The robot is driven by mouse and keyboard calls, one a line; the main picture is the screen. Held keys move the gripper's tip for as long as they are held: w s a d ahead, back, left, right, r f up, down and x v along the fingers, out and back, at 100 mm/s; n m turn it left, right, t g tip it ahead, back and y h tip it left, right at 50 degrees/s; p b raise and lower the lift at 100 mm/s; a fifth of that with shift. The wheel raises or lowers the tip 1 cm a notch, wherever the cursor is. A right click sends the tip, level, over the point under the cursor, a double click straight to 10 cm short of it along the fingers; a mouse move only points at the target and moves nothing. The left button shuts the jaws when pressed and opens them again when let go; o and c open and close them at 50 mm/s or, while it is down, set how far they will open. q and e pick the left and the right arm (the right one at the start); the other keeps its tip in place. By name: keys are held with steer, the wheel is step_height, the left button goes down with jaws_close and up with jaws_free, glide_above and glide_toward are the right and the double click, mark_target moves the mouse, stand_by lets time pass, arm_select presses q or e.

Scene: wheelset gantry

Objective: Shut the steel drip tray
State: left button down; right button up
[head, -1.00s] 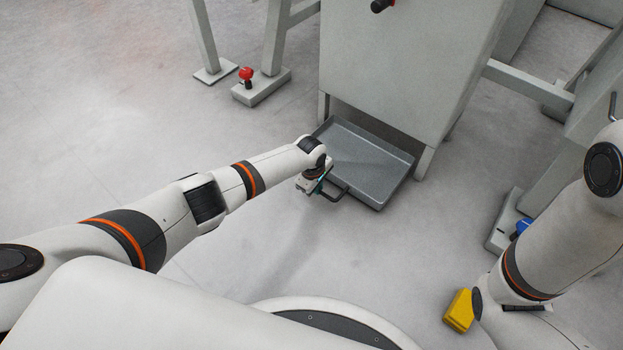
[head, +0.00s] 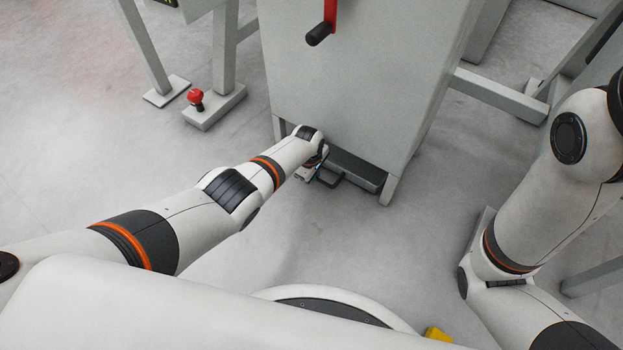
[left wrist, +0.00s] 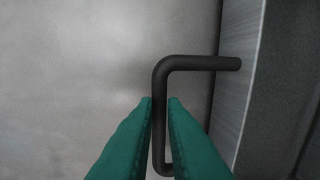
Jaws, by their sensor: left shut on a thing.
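The steel drip tray (head: 356,170) is a grey tray low under the grey cabinet; only a short front part of it sticks out. Its black bar handle (head: 331,181) is on its front. My left gripper (head: 312,176) is at the handle. In the left wrist view, the green fingers of my left gripper (left wrist: 160,102) are shut around the black handle (left wrist: 190,63), with the tray's front face (left wrist: 240,90) on the right. The back of the tray is hidden under the cabinet. My right gripper is not visible; a yellow part (head: 437,334) shows at the bottom edge.
The grey cabinet (head: 350,80) stands over the tray, with a red crank with a black grip (head: 319,33) on its front. A red knob (head: 196,97) sits on a post foot to the left. The floor in front is clear.

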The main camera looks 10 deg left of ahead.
arm_select(q)
steer(key=shift+w+d, duration=0.1)
steer(key=shift+w, duration=0.2)
steer(key=shift+r, duration=0.1)
steer(key=c, duration=1.5)
jaws_free()
steer(key=shift+w, duration=0.1)
